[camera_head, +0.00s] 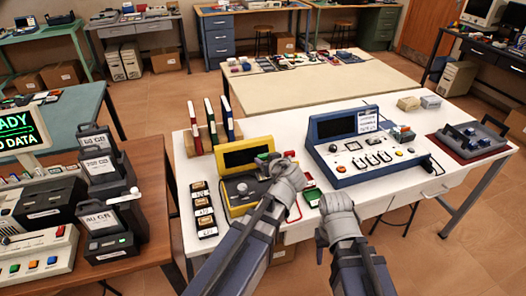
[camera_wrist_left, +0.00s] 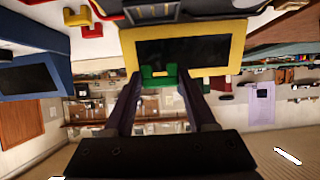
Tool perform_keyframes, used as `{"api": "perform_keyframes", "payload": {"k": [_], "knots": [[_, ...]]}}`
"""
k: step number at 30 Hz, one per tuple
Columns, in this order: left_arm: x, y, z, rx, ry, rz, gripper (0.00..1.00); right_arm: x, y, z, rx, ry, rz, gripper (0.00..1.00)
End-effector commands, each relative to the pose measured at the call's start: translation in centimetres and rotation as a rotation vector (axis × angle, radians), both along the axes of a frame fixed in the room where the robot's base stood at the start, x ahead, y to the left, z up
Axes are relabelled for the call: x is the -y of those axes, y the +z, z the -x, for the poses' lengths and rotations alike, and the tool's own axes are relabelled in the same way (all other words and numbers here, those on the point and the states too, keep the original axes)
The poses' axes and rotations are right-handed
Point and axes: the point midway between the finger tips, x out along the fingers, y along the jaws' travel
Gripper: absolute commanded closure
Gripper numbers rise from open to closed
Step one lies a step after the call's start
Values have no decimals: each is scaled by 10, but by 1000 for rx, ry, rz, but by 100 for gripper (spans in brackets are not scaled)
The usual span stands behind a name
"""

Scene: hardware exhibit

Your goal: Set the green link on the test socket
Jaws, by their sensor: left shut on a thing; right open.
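My left gripper (camera_head: 273,164) is shut on the green link (camera_wrist_left: 158,72), which sits between its two fingertips in the left wrist view. A small green patch by the gripper (camera_head: 263,157) in the head view looks like this link. The gripper is over the right part of the yellow tester (camera_head: 231,194), whose dark screen (camera_wrist_left: 188,53) is behind the link in the left wrist view. I cannot tell which part is the test socket, or whether the link touches anything. My right gripper (camera_head: 334,204) is open at the front edge of the white table.
A blue tester (camera_head: 349,176) with a screen stands right of the yellow one. Red and green pieces (camera_head: 310,192) lie between them. A rack of upright boards (camera_head: 212,133) is behind left, small labelled modules (camera_head: 204,208) front left, a grey tray (camera_head: 467,141) far right.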

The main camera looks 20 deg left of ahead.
Motion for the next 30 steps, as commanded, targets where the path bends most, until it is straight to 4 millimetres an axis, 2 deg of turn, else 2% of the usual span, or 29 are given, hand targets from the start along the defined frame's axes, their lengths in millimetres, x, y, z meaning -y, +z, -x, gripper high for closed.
{"api": "perform_keyframes", "payload": {"k": [11, 24, 30], "knots": [[3, -6, 1, 1, -2, 0, 96, 0, -7, 0, 0, 0, 0, 50], [3, -47, 1, 1, -2, 0, 96, 0, -47, 0, 0, 1, 0, 50], [3, -58, 1, 1, -2, 0, 96, 0, -58, 0, 0, 1, 0, 50]]}}
